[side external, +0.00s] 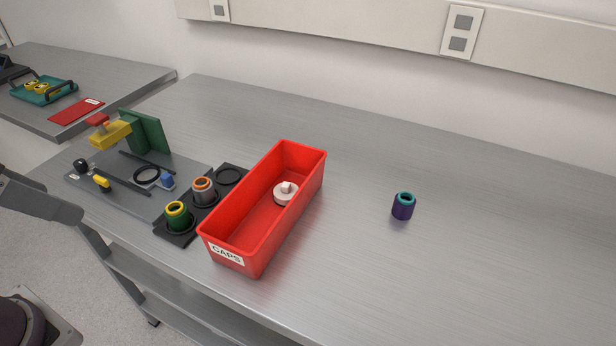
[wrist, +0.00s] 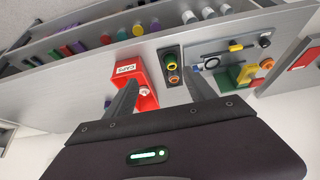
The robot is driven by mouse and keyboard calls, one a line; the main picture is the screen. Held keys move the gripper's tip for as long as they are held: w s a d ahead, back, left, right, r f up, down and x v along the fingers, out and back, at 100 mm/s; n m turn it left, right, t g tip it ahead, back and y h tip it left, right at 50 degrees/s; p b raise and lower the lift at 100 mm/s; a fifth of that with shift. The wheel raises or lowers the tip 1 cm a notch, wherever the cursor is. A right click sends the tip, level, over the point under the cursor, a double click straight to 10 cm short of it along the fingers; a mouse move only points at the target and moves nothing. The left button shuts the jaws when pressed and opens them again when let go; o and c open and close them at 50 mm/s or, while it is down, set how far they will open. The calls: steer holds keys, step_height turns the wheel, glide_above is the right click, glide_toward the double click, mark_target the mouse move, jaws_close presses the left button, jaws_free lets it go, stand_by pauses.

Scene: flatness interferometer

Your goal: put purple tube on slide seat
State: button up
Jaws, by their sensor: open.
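The purple tube (side external: 403,207) stands upright on the bare table, right of the red box, with a teal rim around its open top. At the left, a grey base plate (side external: 105,190) carries dark rails and a black ring (side external: 147,175), which looks like the slide seat and is empty. The ring also shows in the wrist view (wrist: 212,63).
A red box labelled CAPS (side external: 240,262) holds a white cap (side external: 286,193). A green upright with a yellow arm (side external: 110,135) rises behind the ring.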

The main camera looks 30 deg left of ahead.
steer(key=w+d+r+n+h, duration=0.4)
steer(key=w+d+r, duration=0.1)
steer(key=w+d, duration=0.5)
steer(key=n+h, duration=0.5)
steer(key=n, duration=1.4)
glide_above(409, 199)
steer(key=s+a, duration=0.2)
steer(key=a, duration=0.2)
step_height(409, 199, down, 13)
steer(key=shift+n, duration=0.9)
steer(key=f, duration=0.7)
steer(key=d+f, duration=0.1)
steer(key=f, duration=0.3)
steer(key=shift+w, duration=0.4)
steer(key=x, duration=0.6)
steer(key=shift+w+d+f, duration=0.1)
steer(key=shift+w+f, duration=0.05)
steer(key=shift+w, duration=0.05)
steer(key=shift+c, duration=0.2)
